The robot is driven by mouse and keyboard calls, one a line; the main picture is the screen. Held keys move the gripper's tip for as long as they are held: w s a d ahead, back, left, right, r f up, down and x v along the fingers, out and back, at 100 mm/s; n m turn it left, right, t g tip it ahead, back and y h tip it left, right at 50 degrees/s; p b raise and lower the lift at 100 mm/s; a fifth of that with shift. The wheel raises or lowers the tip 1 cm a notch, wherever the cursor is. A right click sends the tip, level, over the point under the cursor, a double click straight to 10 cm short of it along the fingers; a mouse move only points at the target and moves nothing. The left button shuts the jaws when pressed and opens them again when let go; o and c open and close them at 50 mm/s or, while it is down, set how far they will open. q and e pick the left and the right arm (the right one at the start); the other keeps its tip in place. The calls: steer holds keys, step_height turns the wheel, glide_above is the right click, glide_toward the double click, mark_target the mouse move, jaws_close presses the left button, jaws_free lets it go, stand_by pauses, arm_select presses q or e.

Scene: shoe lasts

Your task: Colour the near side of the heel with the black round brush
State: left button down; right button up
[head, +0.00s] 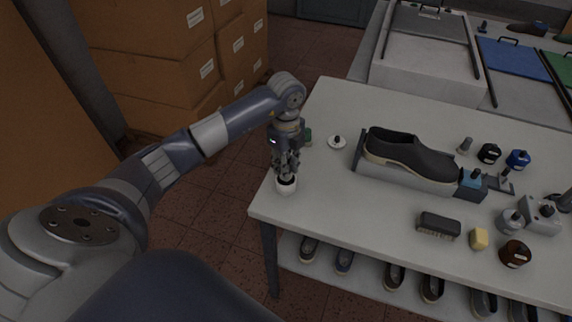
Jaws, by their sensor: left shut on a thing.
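A dark grey shoe (410,153) with a tan sole lies on a grey stand (395,178) on the table. Its taller end, which looks like the heel, points left, and its low toe points right. My left gripper (286,170) points down at the table's left end, well left of the shoe. It is shut on a dark thing, seemingly the black round brush, largely hidden by the fingers. Just below is a white pot (286,188) with a dark top; I cannot tell whether the brush touches it. My right gripper is not in view.
A white dish (337,143) with a dark knob stands left of the shoe. A black bottle (489,154), a blue bottle (519,159), a dark brush block (438,225), a yellow block (479,239) and a brown bottle (515,254) stand right. The front left tabletop (345,215) is clear.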

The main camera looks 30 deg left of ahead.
arm_select(q)
steer(key=shift+f+b, duration=0.3)
steer(key=shift+f, duration=0.15)
stand_by(0.5)
steer(key=shift+f, duration=0.15)
stand_by(0.8)
steer(key=shift+s, duration=0.1)
steer(key=shift+r+p, duration=2.7)
steer(key=shift+r, duration=0.9)
